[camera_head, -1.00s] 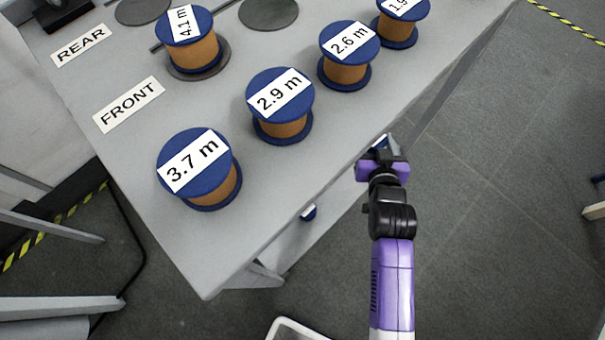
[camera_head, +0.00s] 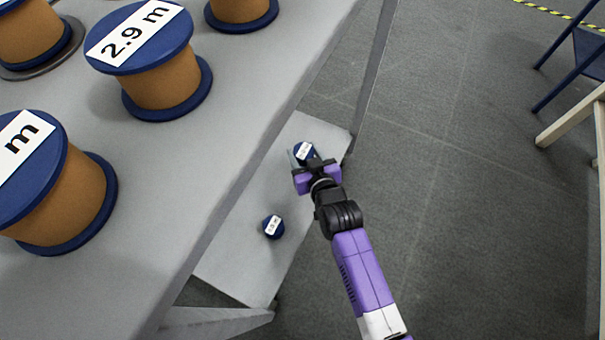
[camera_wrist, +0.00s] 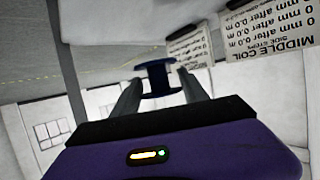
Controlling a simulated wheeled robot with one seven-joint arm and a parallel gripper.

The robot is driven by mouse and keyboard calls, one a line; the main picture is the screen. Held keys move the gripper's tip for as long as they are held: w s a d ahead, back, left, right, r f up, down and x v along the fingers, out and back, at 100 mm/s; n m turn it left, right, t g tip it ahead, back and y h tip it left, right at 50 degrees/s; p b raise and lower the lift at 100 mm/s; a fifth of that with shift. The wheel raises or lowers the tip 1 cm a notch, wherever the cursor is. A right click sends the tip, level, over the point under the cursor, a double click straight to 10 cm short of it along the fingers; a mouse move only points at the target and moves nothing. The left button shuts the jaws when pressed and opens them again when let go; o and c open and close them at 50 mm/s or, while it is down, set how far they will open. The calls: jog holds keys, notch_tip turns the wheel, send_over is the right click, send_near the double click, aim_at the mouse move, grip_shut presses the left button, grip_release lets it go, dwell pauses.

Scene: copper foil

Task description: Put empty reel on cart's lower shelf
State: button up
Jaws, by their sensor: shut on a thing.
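My gripper (camera_head: 304,158) is shut on a small blue reel (camera_head: 304,150) with a white label, too small to read. In the wrist view the reel (camera_wrist: 158,78) sits between the two fingertips, with blue flanges and a narrow dark core showing no copper. In the head view my gripper and reel appear over the far end of the cart's grey lower shelf (camera_head: 238,262). I cannot tell whether the reel touches the shelf. Another small blue labelled reel (camera_head: 273,227) stands on that shelf, nearer and to the left, apart from the held one.
The upper grey top (camera_head: 225,130) overhangs the lower shelf on the left. It carries copper-wound reels, one marked 2.9 m (camera_head: 150,75). A leg (camera_head: 373,75) rises by the shelf's far end. Open floor (camera_head: 450,180) lies to the right, with a blue-framed stand (camera_head: 585,50) beyond.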

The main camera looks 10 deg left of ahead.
notch_tip(320, 180, down, 10)
jog(key=b, duration=0.5)
jog(key=shift+f, duration=0.1)
jog(key=o, duration=1.4)
jog(key=shift+c, duration=0.2)
jog(key=shift+f, duration=0.1)
jog(key=shift+r, duration=0.2)
jog(key=p+v, duration=0.5)
jog(key=v, duration=0.5)
jog(key=shift+s+d+r+p, duration=0.1)
jog(key=shift+s+r+p, duration=0.1)
jog(key=shift+p, duration=0.15)
jog(key=shift+s+d+r, duration=0.2)
jog(key=shift+s+d, duration=0.1)
jog(key=shift+s, duration=0.3)
